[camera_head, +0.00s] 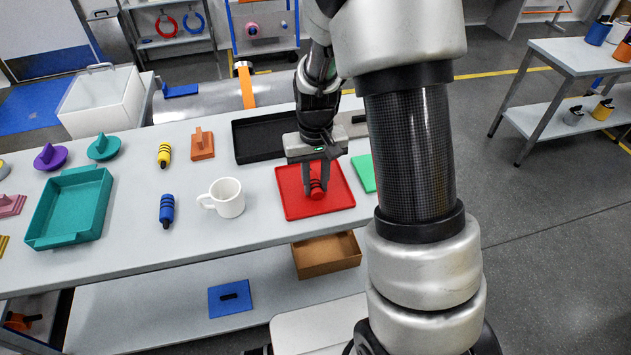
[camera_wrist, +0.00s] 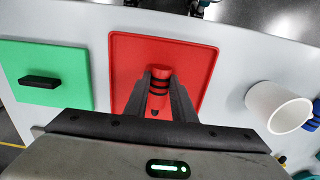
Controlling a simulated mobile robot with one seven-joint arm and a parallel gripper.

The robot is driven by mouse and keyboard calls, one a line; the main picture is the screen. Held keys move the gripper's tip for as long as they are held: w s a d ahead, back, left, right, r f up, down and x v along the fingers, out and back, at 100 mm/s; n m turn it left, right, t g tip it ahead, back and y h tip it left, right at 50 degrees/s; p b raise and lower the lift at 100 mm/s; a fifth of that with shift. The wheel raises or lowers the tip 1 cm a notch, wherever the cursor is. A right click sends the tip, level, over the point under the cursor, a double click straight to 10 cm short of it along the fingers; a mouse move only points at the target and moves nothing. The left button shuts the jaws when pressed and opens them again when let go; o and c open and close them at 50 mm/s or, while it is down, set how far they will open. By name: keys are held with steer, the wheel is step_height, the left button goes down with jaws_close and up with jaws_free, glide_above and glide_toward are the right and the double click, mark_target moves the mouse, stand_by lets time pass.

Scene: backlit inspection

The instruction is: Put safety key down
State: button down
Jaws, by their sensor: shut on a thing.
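My gripper (camera_head: 315,181) is shut on a red cylinder with black bands, which I take as the safety key (camera_head: 318,191). In the wrist view the key (camera_wrist: 160,73) stands out between the two fingers, its banded part between them. The key is over the middle of a flat red tray (camera_head: 340,201). The same tray (camera_wrist: 197,60) fills the centre of the wrist view. I cannot tell whether the key touches the tray floor. Fingers hide part of the key.
A white mug (camera_head: 228,198), a blue banded cylinder (camera_head: 167,210) and a yellow one (camera_head: 164,155) stand to the left. A green plate (camera_head: 364,173) lies right of the red tray. A black tray (camera_head: 257,136) is behind. A teal tray (camera_head: 70,207) sits far left.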

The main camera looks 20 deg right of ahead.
steer(key=c, duration=1.5)
jaws_free()
steer(key=shift+f, duration=0.15)
